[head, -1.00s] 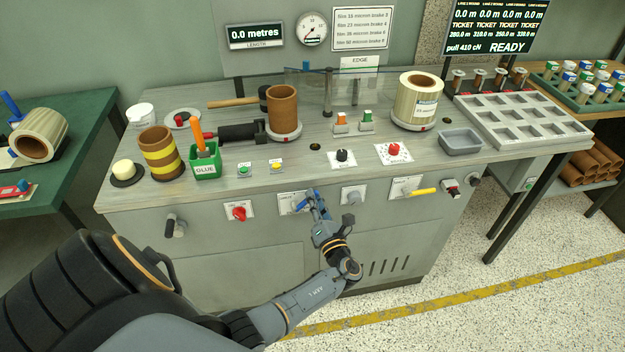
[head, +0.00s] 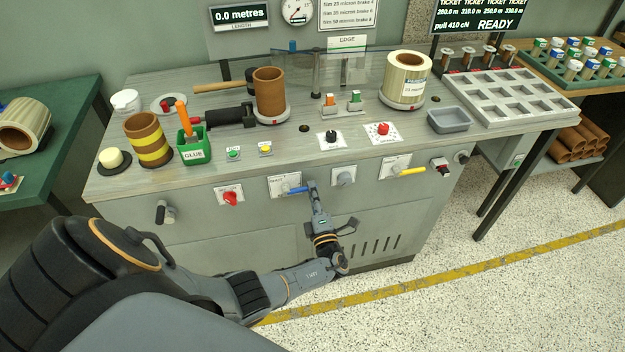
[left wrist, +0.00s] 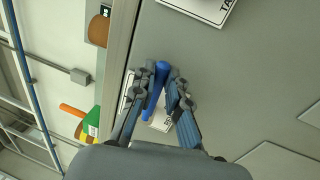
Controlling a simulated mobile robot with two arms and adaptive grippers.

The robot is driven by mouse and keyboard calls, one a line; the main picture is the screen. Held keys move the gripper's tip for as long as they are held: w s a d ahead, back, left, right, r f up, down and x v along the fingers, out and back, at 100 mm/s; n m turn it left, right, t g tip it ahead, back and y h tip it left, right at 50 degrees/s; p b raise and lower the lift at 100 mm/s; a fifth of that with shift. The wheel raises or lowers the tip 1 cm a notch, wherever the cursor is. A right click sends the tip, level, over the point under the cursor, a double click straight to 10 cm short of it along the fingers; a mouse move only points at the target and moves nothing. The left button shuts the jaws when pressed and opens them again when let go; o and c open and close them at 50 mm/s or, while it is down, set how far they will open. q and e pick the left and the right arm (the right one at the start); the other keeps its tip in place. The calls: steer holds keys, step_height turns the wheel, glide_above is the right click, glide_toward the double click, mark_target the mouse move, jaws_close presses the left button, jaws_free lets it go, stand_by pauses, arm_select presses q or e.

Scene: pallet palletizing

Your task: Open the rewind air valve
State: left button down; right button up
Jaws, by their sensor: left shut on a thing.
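The blue valve lever (head: 297,190) sits on a white label plate (head: 281,181) on the grey front panel of the bench. It lies about level, pointing right. My left gripper (head: 312,187) is at its right end, shut on it. In the left wrist view the blue lever (left wrist: 154,96) lies between the two fingers of my left gripper (left wrist: 163,90), over the white plate, whose print is mostly hidden. A similar valve with a yellow lever (head: 411,171) is farther right on the panel. My right gripper is not in view.
The floor in front is clear.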

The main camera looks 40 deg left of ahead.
arm_select(q)
steer(key=shift+a+f+m, duration=0.1)
steer(key=shift+f+m, duration=0.05)
steer(key=shift+m, duration=0.25)
steer(key=c, duration=1.3)
jaws_free()
steer(key=shift+c, duration=0.2)
steer(key=v, duration=1.2)
steer(key=shift+f, duration=0.15)
